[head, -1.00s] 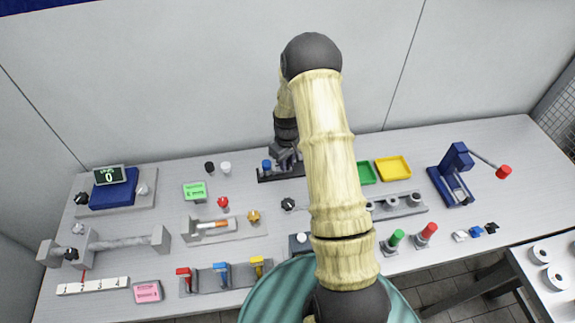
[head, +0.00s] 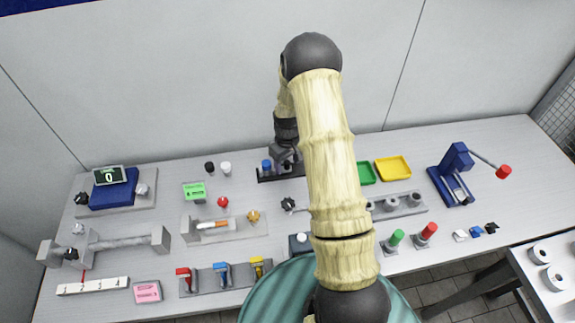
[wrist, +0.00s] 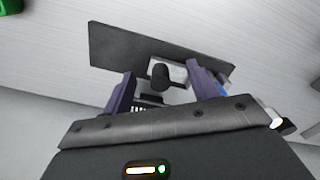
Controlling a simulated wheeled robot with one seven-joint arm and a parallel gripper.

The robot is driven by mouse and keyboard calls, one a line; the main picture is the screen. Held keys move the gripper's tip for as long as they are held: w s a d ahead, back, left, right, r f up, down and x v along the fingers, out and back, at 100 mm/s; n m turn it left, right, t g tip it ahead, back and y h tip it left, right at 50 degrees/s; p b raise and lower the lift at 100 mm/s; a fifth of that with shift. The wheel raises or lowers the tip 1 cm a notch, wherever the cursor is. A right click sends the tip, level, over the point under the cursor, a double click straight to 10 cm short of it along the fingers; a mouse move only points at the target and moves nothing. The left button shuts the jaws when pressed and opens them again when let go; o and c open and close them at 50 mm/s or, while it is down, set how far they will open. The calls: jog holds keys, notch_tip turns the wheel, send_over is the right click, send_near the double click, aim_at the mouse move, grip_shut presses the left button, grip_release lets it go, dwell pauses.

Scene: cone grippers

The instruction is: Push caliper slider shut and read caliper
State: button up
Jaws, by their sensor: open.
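A grey caliper-like fixture stands at the far left of the head view, with a bar (head: 128,242), an end block (head: 160,239) and a block on the bar (head: 92,240) that looks like the slider. A black knob (head: 71,253) is at its left. A red pointer (head: 84,275) reaches a white numbered scale (head: 93,286), near the 2. My gripper (head: 284,165) is far to its right, low over a black rack (head: 262,177). In the wrist view its purple fingers (wrist: 163,85) are open on either side of a black knob (wrist: 160,75); contact is unclear.
A blue device with a green display (head: 110,175) stands behind the fixture. A pink pad (head: 147,292) and coloured levers (head: 222,272) are in front. Green (head: 194,191) and yellow (head: 393,168) items lie elsewhere. The bench between is crowded.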

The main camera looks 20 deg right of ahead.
jog(key=shift+a, duration=0.1)
jog(key=shift+r+p, duration=3.05)
jog(key=shift+r, duration=1.45)
jog(key=shift+r, duration=0.2)
jog(key=s+a+r+m+t, duration=0.1)
jog(key=s+a+r, duration=0.3)
jog(key=s+r, duration=0.5)
jog(key=s+a+r+m+t, duration=0.1)
jog(key=s+a+r+m, duration=0.1)
jog(key=s+a+r, duration=0.3)
jog(key=s+r, duration=0.3)
jog(key=s, duration=0.3)
jog(key=shift+s+r+m+t, duration=0.3)
jog(key=shift+r+m, duration=0.05)
jog(key=shift+m, duration=0.05)
